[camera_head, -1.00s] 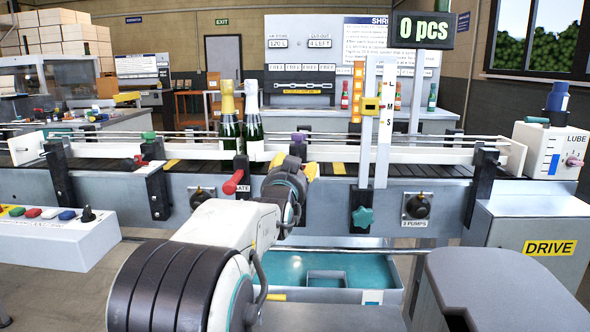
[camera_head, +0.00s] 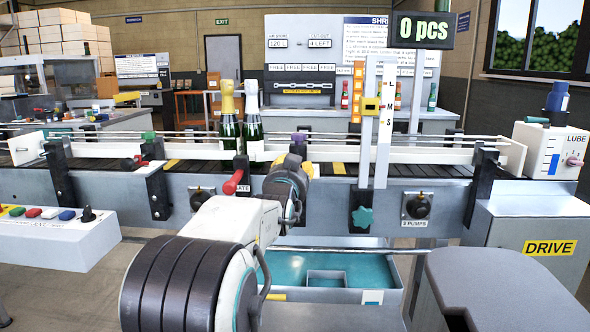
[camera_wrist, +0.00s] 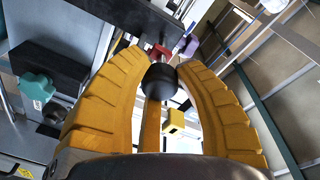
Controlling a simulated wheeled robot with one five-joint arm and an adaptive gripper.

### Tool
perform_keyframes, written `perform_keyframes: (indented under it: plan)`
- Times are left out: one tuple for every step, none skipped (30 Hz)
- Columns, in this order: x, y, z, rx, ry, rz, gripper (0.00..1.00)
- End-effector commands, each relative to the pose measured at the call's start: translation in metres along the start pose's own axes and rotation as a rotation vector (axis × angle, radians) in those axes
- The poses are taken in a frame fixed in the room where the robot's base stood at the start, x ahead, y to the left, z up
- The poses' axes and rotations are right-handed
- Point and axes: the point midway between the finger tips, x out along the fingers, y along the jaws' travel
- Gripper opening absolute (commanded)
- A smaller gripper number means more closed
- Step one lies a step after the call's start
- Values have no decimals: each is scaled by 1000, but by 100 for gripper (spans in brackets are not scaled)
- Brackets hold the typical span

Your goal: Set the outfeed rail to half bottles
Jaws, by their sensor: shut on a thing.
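The outfeed rail (camera_head: 420,156) is a long white guide rail along the conveyor. A black bracket with a purple cap (camera_head: 298,139) stands on it. An upright scale (camera_head: 385,120) reads L, M, S, with a yellow pointer (camera_head: 370,105) about level with M. A teal star knob (camera_head: 362,217) is below the scale and also shows at left in the wrist view (camera_wrist: 36,88). My gripper (camera_head: 301,167) is at the front of the purple-capped bracket. In the wrist view its yellow fingers (camera_wrist: 158,66) are shut on a round black knob (camera_wrist: 160,80). The fingertips partly hide the bracket.
Two bottles (camera_head: 239,133), gold-topped and silver-topped, stand on the conveyor left of my gripper. A red gate handle (camera_head: 233,182) sticks out nearby. A pump knob (camera_head: 417,206) is at right. A teal tray (camera_head: 345,268) lies below. A counter sign (camera_head: 424,31) shows 0 pcs.

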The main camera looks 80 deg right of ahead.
Motion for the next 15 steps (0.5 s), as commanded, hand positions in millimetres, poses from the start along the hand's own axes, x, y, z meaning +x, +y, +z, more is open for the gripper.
perform_keyframes:
  plan:
    - [0, 0, 0, 0, 0, 0, 15]
    - [0, 0, 0, 0, 0, 0, 13]
    - [0, 0, 0, 0, 0, 0, 9]
    - [0, 0, 0, 0, 0, 0, 6]
    - [0, 0, 0, 0, 0, 0, 4]
    - [0, 0, 0, 0, 0, 0, 0]
    - [0, 0, 0, 0, 0, 0, 0]
    - [0, 0, 0, 0, 0, 0, 0]
    - [0, 0, 0, 0, 0, 0, 0]
    - [0, 0, 0, 0, 0, 0, 0]
    - [0, 1, 1, 0, 0, 0, 0]
    - [1, 1, 1, 0, 1, -1, 0]
    - [1, 1, 2, 0, 1, -1, 0]
    - [2, 2, 2, 0, 1, -1, 0]
    - [2, 2, 2, 0, 1, -1, 0]
